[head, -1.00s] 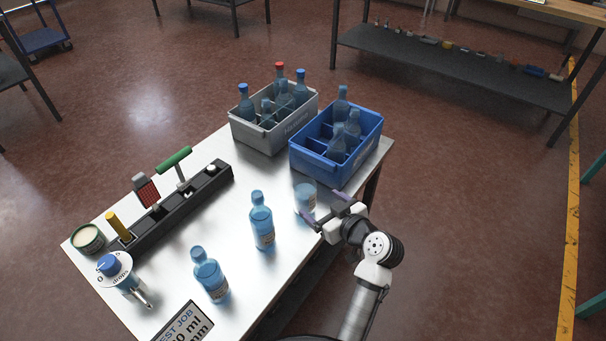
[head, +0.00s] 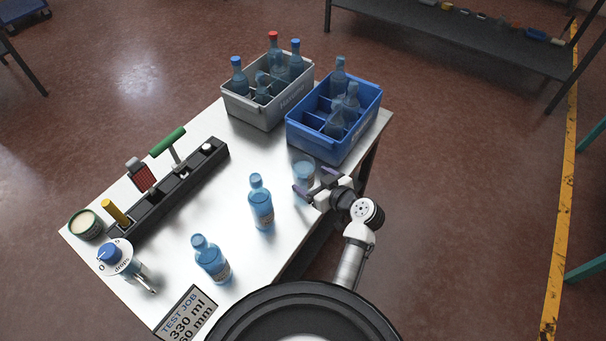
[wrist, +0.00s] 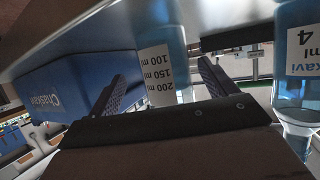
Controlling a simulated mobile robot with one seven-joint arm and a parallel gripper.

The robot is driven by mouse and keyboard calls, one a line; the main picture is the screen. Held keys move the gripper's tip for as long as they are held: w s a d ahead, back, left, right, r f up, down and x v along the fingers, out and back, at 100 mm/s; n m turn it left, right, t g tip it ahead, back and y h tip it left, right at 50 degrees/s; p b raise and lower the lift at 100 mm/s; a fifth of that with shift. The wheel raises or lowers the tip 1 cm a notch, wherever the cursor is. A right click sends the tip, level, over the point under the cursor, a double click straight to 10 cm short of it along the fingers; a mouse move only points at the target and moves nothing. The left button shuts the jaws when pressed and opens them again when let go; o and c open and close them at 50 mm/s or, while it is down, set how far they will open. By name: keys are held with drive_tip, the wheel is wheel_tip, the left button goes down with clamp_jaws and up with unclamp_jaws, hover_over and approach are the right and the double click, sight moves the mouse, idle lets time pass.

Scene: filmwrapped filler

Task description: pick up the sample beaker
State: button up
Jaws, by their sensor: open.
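The sample beaker (head: 304,171) is a clear, blue-tinted cup standing on the white table near its right edge, in front of the blue crate. In the wrist view the beaker (wrist: 160,65) shows printed 100, 150 and 200 ml marks and appears between the two fingers. My gripper (head: 313,183) is open at the beaker's near right side, its fingers pointing toward it. In the wrist view my gripper (wrist: 158,88) has its fingers spread on either side of the beaker, with no clear contact. The beaker's lower part is partly hidden by my gripper in the head view.
A blue crate (head: 312,146) of bottles stands close behind the beaker, beside a grey crate (head: 250,112). One blue bottle (head: 261,203) stands left of my gripper, another (head: 210,259) nearer. A black tool rack (head: 180,190) lies left. The table middle is fairly clear.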

sight(310, 182)
drive_tip(key=x, duration=0.2)
drive_tip(key=p+x, duration=0.1)
drive_tip(key=shift+a+f, duration=0.25)
drive_tip(key=shift+a, duration=0.2)
drive_tip(key=shift+w+a+f+p, duration=0.3)
drive_tip(key=shift+w+f, duration=0.05)
drive_tip(key=shift+w, duration=0.1)
drive_tip(key=shift+r, duration=0.1)
drive_tip(key=c, duration=1.2)
drive_tip(key=shift+c, duration=0.2)
wheel_tip(310, 182, up, 20)
drive_tip(key=b, duration=0.2)
